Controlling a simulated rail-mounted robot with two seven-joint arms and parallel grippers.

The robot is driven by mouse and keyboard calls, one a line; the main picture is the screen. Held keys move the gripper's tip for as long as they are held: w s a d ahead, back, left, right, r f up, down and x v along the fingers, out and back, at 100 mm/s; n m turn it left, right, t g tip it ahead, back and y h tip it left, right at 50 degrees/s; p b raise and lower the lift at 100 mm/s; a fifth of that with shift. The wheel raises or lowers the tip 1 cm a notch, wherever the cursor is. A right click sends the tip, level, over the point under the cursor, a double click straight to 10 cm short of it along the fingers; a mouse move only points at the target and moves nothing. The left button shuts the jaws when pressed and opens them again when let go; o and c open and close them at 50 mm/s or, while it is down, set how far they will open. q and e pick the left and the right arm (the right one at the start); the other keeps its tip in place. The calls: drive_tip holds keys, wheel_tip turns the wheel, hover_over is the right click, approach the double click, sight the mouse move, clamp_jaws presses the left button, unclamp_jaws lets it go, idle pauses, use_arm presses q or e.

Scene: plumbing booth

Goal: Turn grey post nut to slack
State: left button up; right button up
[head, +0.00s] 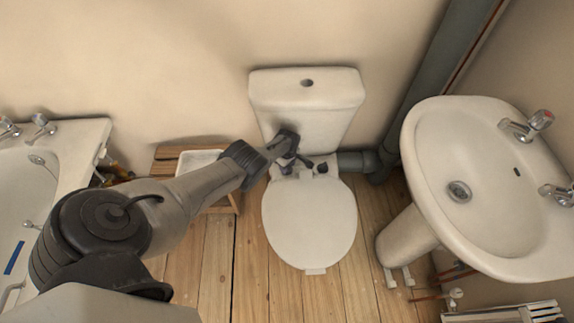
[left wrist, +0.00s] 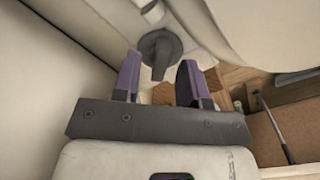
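A dark grey nut (left wrist: 158,42) with a round top and a wing or stem hangs under the white ceramic of the toilet in the left wrist view. My left gripper (left wrist: 160,72) is open, with one purple-black finger on each side of the nut's stem. I cannot tell whether either finger touches it. In the head view my left gripper (head: 298,155) is at the back of the toilet pan, between the cistern (head: 310,95) and the closed seat lid (head: 310,222). The nut cannot be made out there. My right gripper is not in view.
A wooden stool (head: 165,153) with a white tray (head: 190,160) stands left of the toilet. A grey waste pipe (head: 357,162) runs to its right. The basin (head: 480,180) is at right and the bath (head: 75,165) at left. Floorboards in front are clear.

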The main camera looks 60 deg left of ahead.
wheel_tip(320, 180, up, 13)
drive_tip(key=p, duration=1.2)
drive_tip(key=shift+p, duration=0.3)
